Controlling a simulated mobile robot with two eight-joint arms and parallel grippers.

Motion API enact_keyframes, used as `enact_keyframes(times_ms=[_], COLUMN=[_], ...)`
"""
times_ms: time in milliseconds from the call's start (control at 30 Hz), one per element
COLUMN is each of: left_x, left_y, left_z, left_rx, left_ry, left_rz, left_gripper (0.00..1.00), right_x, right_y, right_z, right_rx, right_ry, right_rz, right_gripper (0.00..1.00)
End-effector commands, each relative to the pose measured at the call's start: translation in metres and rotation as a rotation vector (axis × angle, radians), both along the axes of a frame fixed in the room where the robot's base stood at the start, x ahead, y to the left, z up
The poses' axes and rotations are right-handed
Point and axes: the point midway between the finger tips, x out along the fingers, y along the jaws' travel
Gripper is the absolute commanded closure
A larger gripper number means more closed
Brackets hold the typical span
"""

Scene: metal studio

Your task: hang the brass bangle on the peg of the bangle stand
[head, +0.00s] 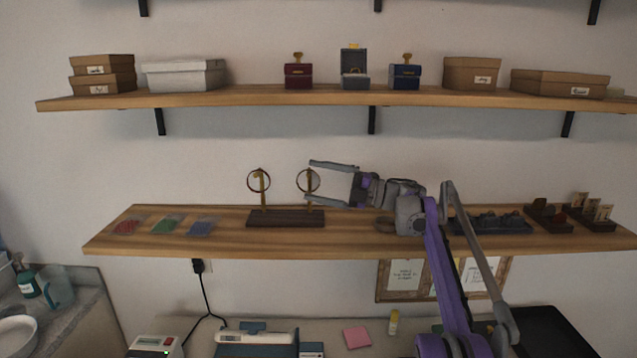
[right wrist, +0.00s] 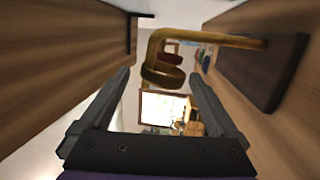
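The bangle stand (head: 285,219) has a dark wooden base with two brass posts on the lower shelf. A thin ring shows around the top of its left post (head: 259,197), and another ring, a bangle (head: 297,181), shows around the top of its right post. My right gripper (head: 309,180) is open, with one fingertip above and one below the right ring. In the right wrist view, the bent brass peg (right wrist: 162,74) is just beyond the spread fingers, with nothing clamped between them. My left gripper is not in view.
Red, green and blue packets (head: 165,226) lie left of the stand on the lower shelf (head: 118,240). A dark tray (head: 492,226) and small wooden holders (head: 548,219) are to the right. Boxes stand on the upper shelf (head: 260,98). Open air lies between the shelves.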

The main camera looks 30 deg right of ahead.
Motion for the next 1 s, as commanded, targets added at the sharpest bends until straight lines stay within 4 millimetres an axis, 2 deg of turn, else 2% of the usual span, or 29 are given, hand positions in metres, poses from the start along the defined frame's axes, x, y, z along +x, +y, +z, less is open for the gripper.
enact_keyframes(times_ms=[233, 367, 800, 1000], left_x=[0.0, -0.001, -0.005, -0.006], left_y=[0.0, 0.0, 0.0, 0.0], left_z=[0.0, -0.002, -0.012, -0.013], left_rx=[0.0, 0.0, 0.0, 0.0], left_ry=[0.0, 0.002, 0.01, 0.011], left_rz=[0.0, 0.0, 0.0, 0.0], left_gripper=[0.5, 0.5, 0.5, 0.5], right_x=[0.0, -0.006, -0.058, -0.069], right_y=[-0.001, -0.008, -0.07, -0.081], right_z=[0.0, -0.002, -0.014, -0.015], right_rx=[0.0, -0.001, 0.0, -0.001], right_ry=[0.0, 0.001, 0.0, -0.001], right_rz=[0.0, -0.003, -0.003, -0.001], right_gripper=[0.0, 0.0, 0.0, 0.0])
